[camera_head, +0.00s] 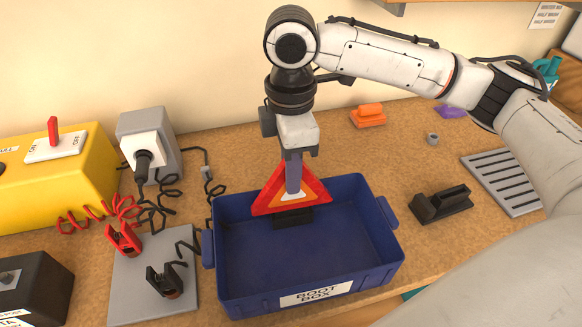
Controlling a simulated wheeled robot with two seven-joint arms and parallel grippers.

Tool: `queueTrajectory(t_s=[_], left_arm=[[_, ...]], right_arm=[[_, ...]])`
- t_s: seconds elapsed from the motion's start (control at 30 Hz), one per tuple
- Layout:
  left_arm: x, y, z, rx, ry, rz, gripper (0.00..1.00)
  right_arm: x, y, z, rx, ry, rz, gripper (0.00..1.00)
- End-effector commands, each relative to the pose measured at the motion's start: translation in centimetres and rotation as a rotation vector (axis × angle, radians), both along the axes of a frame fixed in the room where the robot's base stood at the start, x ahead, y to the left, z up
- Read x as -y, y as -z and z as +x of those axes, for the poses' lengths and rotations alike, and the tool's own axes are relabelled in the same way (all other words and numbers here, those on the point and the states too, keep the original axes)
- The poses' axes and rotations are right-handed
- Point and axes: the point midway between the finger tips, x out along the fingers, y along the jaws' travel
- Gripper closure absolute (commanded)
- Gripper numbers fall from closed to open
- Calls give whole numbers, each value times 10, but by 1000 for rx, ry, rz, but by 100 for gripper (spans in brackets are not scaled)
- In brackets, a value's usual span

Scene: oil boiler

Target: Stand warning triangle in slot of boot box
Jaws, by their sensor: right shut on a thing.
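The warning triangle (263,197) is red with an orange and white middle. It is upright, point up, at the back of the blue boot box (248,290). My right gripper (293,182) points straight down and is shut on the triangle near its upper middle, hiding its tip. A dark slotted block (293,221) lies in the box directly below the triangle's bottom edge. I cannot tell whether the triangle's base is inside the slot or just above it. The rest of the box floor is empty. My left gripper is not in view.
Left of the box, a grey plate (130,293) holds a red clamp (123,240) and a black clamp (165,280). A yellow switch unit (60,180) and grey socket box (150,140) stand behind. Right are a black holder (441,204), a grey grille (505,183) and an orange item (368,115).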

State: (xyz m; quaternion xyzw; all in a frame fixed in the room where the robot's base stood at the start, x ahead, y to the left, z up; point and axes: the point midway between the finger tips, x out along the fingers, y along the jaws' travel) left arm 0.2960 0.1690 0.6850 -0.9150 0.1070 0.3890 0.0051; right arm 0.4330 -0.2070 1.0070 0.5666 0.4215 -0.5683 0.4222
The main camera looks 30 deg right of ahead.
Motion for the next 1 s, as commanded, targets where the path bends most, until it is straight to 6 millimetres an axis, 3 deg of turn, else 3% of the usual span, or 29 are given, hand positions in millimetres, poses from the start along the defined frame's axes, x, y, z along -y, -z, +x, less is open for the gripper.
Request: queueTrajectory(t_s=[0.63, 0.67, 0.77, 1.0], left_arm=[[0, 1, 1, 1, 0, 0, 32], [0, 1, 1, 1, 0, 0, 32], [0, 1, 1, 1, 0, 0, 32], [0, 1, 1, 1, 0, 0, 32]], right_arm=[[0, 20, 0, 0, 0, 0, 100], [0, 20, 0, 1, 0, 0, 82], [0, 19, 0, 1, 0, 0, 65], [0, 19, 0, 0, 0, 0, 64]])
